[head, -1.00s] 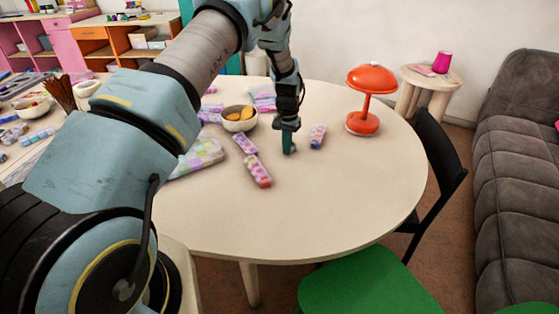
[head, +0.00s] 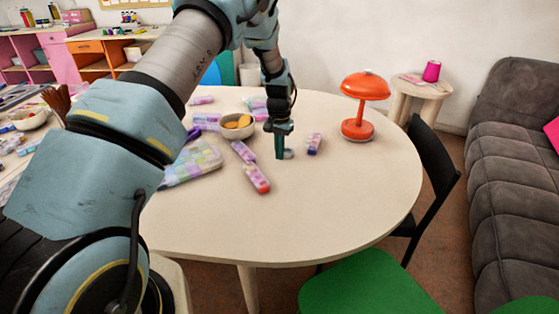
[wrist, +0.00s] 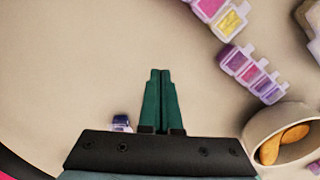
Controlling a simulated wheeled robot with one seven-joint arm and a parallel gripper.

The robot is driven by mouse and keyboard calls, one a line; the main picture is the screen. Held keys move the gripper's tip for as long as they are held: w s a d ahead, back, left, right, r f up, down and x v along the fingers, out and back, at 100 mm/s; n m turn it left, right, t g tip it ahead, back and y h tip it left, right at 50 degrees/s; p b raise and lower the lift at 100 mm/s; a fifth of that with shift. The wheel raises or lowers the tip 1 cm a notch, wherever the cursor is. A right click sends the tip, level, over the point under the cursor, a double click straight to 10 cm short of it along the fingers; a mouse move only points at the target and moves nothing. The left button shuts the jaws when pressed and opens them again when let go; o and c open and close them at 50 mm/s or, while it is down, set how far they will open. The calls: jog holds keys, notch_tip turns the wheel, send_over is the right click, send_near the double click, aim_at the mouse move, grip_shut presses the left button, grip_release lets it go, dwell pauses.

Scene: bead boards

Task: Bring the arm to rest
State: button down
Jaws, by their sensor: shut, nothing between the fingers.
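My gripper (head: 279,155) points down over the round table (head: 330,215), between the bowl and a lone bead box. In the wrist view its two green fingers (wrist: 159,75) are together, with nothing between them. A small pale, bluish piece (head: 288,154) shows right by the fingertips in the head view. I cannot tell whether the fingers touch it. My arm reaches across the left of the head view and hides part of the table.
Bead boxes (head: 257,179) and a bead board (head: 195,165) lie nearby. A bead box (head: 314,143) and an orange lamp (head: 357,128) stand to the right. The table's front is clear.

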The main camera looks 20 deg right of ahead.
notch_tip(320, 180, up, 7)
jog(key=b, duration=0.2)
jog(key=s+a+r+n, duration=0.15)
jog(key=a+r, duration=0.25)
jog(key=a, duration=0.7)
jog(key=s+a+r+n, duration=0.1)
jog(key=a+r+n, duration=0.25)
jog(key=a, duration=0.65)
jog(key=s+a+r+n+t, duration=0.1)
jog(key=s+a+n, duration=0.3)
jog(key=s+a, duration=1.1)
jog(key=shift+a+r+t, duration=0.3)
jog(key=shift+a+r, duration=0.15)
jog(key=shift+r, duration=0.05)
